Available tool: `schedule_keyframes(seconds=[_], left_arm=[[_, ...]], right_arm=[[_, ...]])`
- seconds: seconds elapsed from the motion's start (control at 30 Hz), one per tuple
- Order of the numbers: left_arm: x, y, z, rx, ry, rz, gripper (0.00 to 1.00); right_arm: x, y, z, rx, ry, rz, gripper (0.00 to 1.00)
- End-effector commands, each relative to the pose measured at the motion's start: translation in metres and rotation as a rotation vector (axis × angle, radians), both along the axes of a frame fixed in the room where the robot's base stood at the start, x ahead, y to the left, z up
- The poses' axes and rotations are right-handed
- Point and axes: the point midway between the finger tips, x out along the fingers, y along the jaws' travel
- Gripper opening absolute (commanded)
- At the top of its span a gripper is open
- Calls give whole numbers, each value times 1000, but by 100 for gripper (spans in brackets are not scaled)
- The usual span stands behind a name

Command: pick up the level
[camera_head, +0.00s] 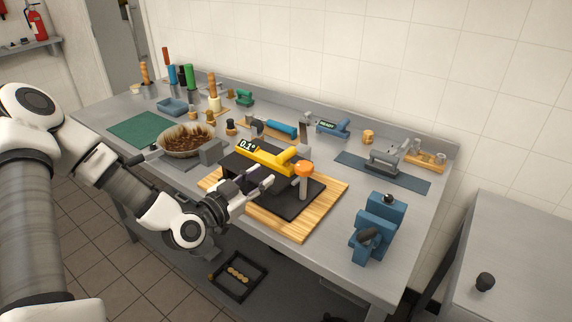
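The yellow level (266,159), with a small display reading about 0.1°, lies on a black piece over the wooden board (325,205). My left gripper (265,179) is just in front of the level, on its near side, over the black plate. Its two fingers are apart with nothing visible between them. I cannot tell whether a finger touches anything. My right gripper is not in view.
An orange-topped post (304,172) stands right of the level. A blue vise-like tool (376,225) is at the bench's right front. A bowl (185,140) of brown bits stands left. Several tools line the back. Bare bench shows at right.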

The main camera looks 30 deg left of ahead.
Motion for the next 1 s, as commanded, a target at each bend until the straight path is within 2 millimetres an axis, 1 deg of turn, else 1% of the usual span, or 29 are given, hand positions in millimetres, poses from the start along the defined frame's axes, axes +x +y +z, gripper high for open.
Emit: schedule_keyframes(seconds=[0.03, 0.1, 0.37, 0.47, 0.6, 0.67, 0.73, 0.9, 0.93, 0.97, 1.0], left_arm=[[2, 1, 5, -3, -16, 3, 32], [8, 0, 8, 1, -21, 2, 32], [32, -4, 7, 2, -18, 0, 32], [44, -7, 6, 5, -19, -2, 32], [68, -10, 6, 6, -18, -2, 32], [76, -11, 6, 4, -19, -2, 32], [79, -11, 5, 0, -18, 0, 32], [79, -11, 5, -2, -18, 1, 32], [79, -11, 5, -2, -18, 1, 25], [79, -11, 5, -2, -18, 1, 15], [79, -11, 5, -2, -18, 1, 0]], right_arm=[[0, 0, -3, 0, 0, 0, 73], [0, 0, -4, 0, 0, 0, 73], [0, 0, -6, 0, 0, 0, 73], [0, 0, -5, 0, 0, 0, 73], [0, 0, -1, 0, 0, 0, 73], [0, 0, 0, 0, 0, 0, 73], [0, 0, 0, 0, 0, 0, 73], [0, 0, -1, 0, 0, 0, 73], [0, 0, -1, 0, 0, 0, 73], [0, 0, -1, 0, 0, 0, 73], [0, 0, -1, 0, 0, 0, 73]])
